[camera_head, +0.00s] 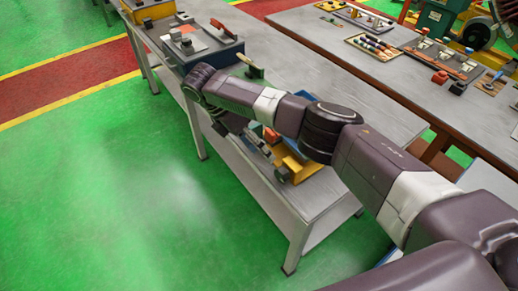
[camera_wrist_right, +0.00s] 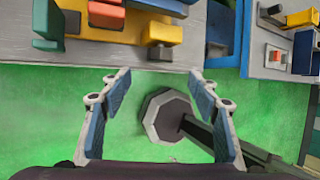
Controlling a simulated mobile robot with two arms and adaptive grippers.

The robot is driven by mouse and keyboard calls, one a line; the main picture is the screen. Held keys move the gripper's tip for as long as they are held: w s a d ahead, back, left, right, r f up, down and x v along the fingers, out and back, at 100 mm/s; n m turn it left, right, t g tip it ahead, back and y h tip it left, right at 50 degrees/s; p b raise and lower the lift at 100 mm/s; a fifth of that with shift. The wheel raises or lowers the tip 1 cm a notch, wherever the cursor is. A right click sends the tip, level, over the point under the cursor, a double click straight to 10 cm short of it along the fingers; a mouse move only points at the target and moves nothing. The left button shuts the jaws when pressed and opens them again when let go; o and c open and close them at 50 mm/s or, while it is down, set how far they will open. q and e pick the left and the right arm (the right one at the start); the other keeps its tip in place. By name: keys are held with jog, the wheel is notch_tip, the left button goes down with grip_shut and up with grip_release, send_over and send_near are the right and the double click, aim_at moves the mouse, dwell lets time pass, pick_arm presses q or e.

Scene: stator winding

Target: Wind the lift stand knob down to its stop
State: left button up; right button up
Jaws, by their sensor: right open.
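The lift stand, a yellow block (camera_head: 297,164), stands near the edge of the grey bench, partly behind my right arm in the head view. Its dark round knob (camera_head: 283,173) faces the bench's near edge. In the right wrist view the yellow stand (camera_wrist_right: 164,33) is at the top centre, with the dark knob (camera_wrist_right: 160,53) below it. My right gripper (camera_wrist_right: 160,80) is open and empty; its fingertips are apart from the knob, which lies ahead between their lines. In the head view the right gripper (camera_head: 262,148) is partly hidden by my arm. My left gripper is not in view.
A blue box (camera_head: 212,55) with a red handle stands farther along the bench. A second table (camera_head: 400,85) holds trays and tools. Green floor lies open beside the bench.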

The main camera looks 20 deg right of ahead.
dwell(0.3)
jog(key=m+t+y+p, duration=0.1)
jog(key=t+y+p, duration=0.1)
jog(key=t+p, duration=0.15)
send_over(280, 172)
jog(key=s+a, duration=0.2)
notch_tip(280, 172, down, 3)
jog(key=shift+t, duration=0.45)
jog(key=x, duration=0.3)
jog(key=p+x, duration=0.1)
jog(key=x, duration=0.2)
jog(key=shift+w, duration=0.25)
jog(key=shift+w+d+f, duration=0.2)
jog(key=shift+f, duration=0.45)
jog(key=c, duration=1.2)
jog(key=shift+o, duration=0.2)
